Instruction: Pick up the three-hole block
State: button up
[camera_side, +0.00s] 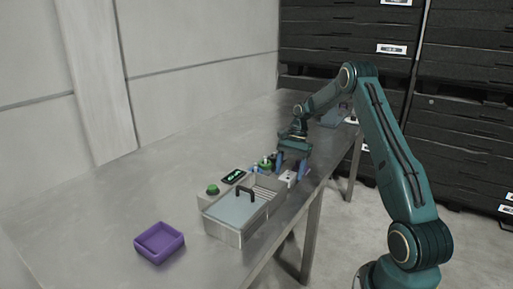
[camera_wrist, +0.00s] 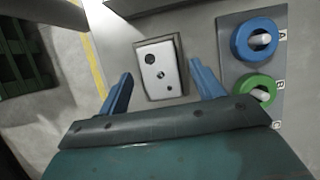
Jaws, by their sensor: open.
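The three-hole block (camera_wrist: 158,83) is a whitish rectangular piece with dark round holes in its top. In the wrist view it sits in a grey-brown frame or shallow holder (camera_wrist: 178,45). In the side view the pale block (camera_side: 289,177) shows small, near the right edge of the table. My gripper (camera_wrist: 161,69) is open, with one blue finger on each side of the block in the picture and a gap to both. In the side view my gripper (camera_side: 291,168) points down above the block's area. Its height over the block is hard to judge.
Right of the block in the wrist view, a grey peg board holds a blue ring (camera_wrist: 240,39) and a green ring (camera_wrist: 242,88). The grey washer box (camera_side: 222,232) with black handle, green button (camera_side: 212,189) and display (camera_side: 233,177) stands nearby. A purple tray (camera_side: 160,256) lies front left.

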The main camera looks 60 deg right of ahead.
aim_at(289, 174)
jog(key=shift+a+f, duration=0.15)
jog(key=shift+f, duration=0.3)
jog(key=shift+c, duration=0.5)
jog(key=c, duration=1.2)
jog(key=shift+o, duration=0.2)
jog(key=shift+r, duration=0.15)
notch_tip(289, 174, up, 10)
jog(key=w+a+r, duration=0.1)
jog(key=w+a, duration=0.1)
jog(key=a, duration=1.2)
jog(key=shift+w+r, duration=0.25)
